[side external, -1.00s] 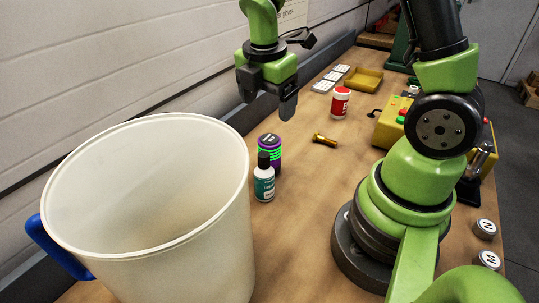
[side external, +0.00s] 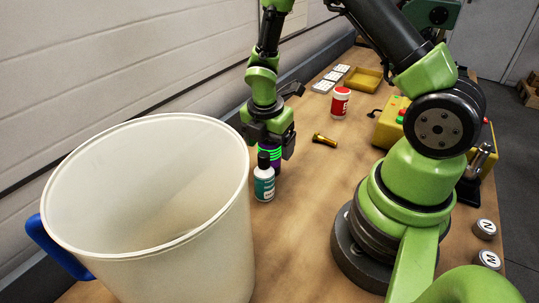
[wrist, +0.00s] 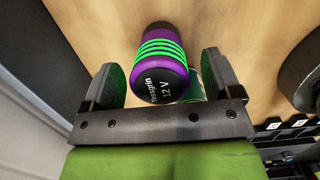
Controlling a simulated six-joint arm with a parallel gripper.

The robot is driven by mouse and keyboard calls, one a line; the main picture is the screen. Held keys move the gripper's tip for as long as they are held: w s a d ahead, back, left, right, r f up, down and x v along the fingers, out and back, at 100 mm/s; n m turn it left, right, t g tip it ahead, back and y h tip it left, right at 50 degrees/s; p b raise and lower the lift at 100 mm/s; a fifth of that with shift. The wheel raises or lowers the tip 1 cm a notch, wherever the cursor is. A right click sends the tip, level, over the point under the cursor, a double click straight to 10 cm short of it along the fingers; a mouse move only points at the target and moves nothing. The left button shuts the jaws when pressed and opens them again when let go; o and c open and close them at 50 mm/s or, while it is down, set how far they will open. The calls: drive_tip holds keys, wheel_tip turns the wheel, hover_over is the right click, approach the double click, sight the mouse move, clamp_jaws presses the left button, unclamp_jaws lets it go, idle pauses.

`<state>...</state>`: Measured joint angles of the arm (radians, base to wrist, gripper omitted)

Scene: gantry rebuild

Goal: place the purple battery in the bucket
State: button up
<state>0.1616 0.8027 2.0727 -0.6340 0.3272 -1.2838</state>
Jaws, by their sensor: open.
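The purple battery (wrist: 163,70), with bright green rings and a dark top marked 12 V, stands on the table. In the side view its purple and green body (side external: 272,155) shows below my gripper, partly hidden by the gripper and a small bottle. My gripper (wrist: 168,88) is open, with one finger on each side of the battery; gaps show between the fingers and it in the wrist view. My gripper (side external: 267,146) points down over the battery in the side view. The bucket (side external: 150,200) is large and cream-white with a blue handle, at front left; the inside that shows is empty.
A brass bolt (side external: 324,139), a red-and-white jar (side external: 340,102) and a yellow tray (side external: 362,79) lie farther back. A yellow box (side external: 391,124) is at right.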

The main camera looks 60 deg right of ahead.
drive_tip(key=c, duration=1.3)
